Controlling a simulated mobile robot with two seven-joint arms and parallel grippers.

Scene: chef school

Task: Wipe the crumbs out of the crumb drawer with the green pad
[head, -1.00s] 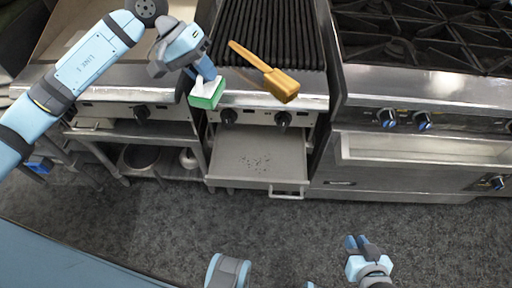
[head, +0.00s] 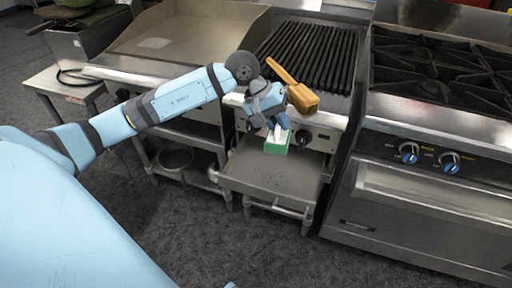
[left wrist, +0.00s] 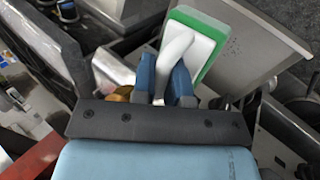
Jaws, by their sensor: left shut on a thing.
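The green pad (head: 277,146) has a white back and handle. My left gripper (head: 275,121) is shut on its white handle and holds it over the back part of the open crumb drawer (head: 270,180). In the left wrist view the pad (left wrist: 222,38) sits beyond the blue fingers (left wrist: 164,82), with the drawer (left wrist: 258,45) behind it. Dark crumbs (head: 272,182) lie on the drawer floor; the arm and pad hide part of the back. I cannot tell whether the pad touches the floor. My right gripper is not in view.
A wooden-handled brush (head: 300,94) lies on the front edge of the charbroiler grate (head: 318,50), just above the drawer. Control knobs (head: 303,138) sit close behind the pad. A range (head: 440,150) stands right, a griddle (head: 165,48) left. Floor in front is clear.

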